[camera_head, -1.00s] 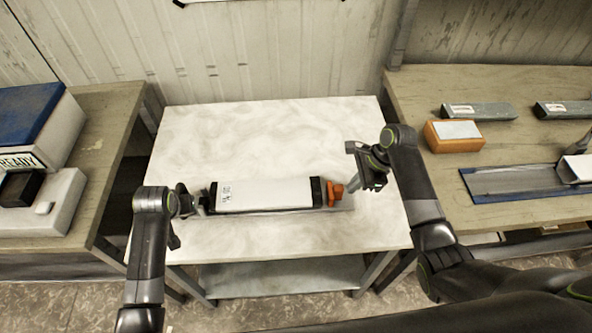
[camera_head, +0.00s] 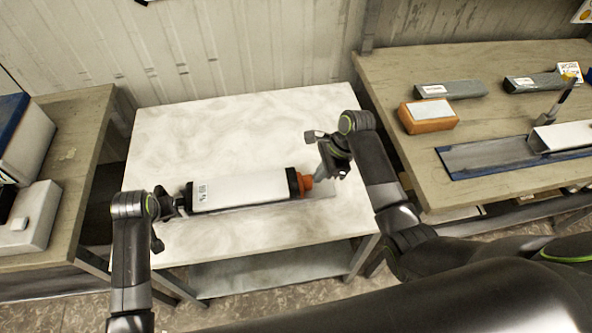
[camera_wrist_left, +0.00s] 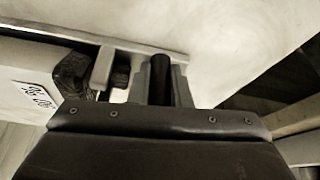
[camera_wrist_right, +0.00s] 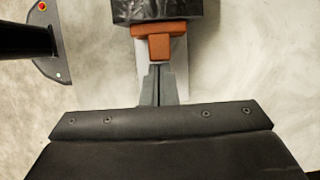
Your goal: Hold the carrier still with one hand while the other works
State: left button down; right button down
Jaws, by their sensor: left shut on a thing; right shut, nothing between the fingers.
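The carrier (camera_head: 240,192) is a long white body with black end caps and a label near its left end. It lies on the white table (camera_head: 230,130). My left gripper (camera_head: 181,205) is at its left end; in the left wrist view its fingers (camera_wrist_left: 161,80) are shut on a dark post (camera_wrist_left: 160,66) beside the carrier's black cap. An orange T-shaped piece (camera_head: 306,185) sticks out of the right cap. My right gripper (camera_head: 319,183) is shut and empty. In the right wrist view its fingertips (camera_wrist_right: 157,72) are just below the orange piece (camera_wrist_right: 160,42); contact is unclear.
The right bench (camera_head: 480,65) holds an orange box (camera_head: 428,116), grey blocks (camera_head: 451,89) and a blue-edged tray (camera_head: 485,155). The left bench (camera_head: 75,125) holds a pale box (camera_head: 38,215). The back of the white table is clear.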

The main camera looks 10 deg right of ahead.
pick_arm(q)
jog(key=shift+d, duration=0.15)
pick_arm(e)
jog(key=shift+a, duration=0.1)
jog(key=d, duration=0.4)
jog(key=shift+d+r, duration=0.3)
jog(key=shift+r, duration=0.05)
jog(key=d+v, duration=0.1)
jog(key=v, duration=0.8)
jog(key=x, duration=1)
jog(key=shift+a+f, duration=0.2)
jog(key=shift+a, duration=0.05)
jog(key=a, duration=0.2)
jog(key=shift+a+r, duration=0.1)
jog(key=shift+a, duration=0.2)
jog(key=shift+w+a, duration=0.1)
jog(key=shift+a, duration=0.6)
